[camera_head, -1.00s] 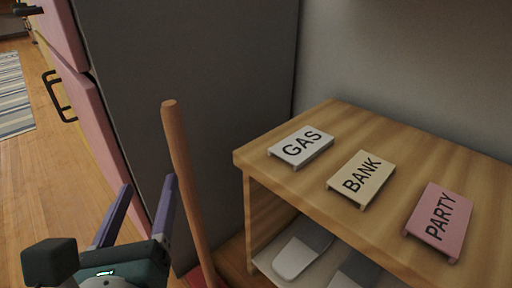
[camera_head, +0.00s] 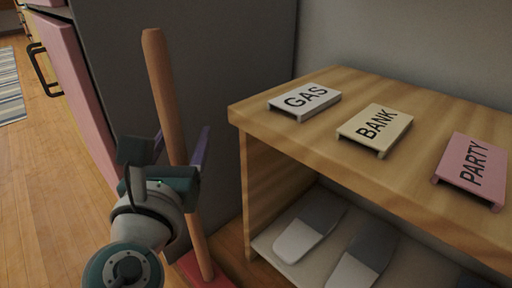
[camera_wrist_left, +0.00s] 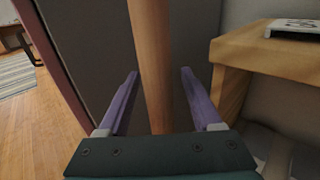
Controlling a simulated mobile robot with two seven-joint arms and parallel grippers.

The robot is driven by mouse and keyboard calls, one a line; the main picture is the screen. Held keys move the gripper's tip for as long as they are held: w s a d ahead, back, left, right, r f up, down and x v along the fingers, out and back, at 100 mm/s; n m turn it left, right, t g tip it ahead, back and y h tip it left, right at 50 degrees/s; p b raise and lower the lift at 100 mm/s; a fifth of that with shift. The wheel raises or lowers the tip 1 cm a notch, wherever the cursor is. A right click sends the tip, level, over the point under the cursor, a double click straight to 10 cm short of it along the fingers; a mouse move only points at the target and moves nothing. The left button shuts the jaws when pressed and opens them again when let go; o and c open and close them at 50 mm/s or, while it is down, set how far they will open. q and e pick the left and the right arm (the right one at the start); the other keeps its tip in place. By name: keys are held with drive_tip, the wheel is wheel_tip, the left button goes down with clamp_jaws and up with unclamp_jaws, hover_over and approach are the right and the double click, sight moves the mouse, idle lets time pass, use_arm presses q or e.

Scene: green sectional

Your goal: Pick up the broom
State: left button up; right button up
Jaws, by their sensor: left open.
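The broom (camera_head: 169,101) stands upright, slightly tilted, with a brown wooden handle and a red base (camera_head: 206,272) on the floor. It is beside the grey cabinet side and left of the wooden shelf. My left gripper (camera_head: 182,146) is open at the handle. In the left wrist view, the handle (camera_wrist_left: 152,60) passes between the two purple fingers of the gripper (camera_wrist_left: 157,85), with a gap on both sides. In the head view, part of the gripper is hidden behind its own wrist. My right gripper is not in view.
A tall grey-sided, pink-fronted cabinet (camera_head: 225,60) stands close behind the broom. Open floor (camera_head: 45,190) lies left.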

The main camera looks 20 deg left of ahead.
use_arm(q)
drive_tip(key=shift+w+a, duration=0.15)
drive_tip(key=shift+w, duration=0.15)
drive_tip(key=shift+s, duration=0.2)
drive_tip(key=shift+c, duration=1.4)
clamp_jaws()
drive_tip(key=shift+w+r, duration=0.1)
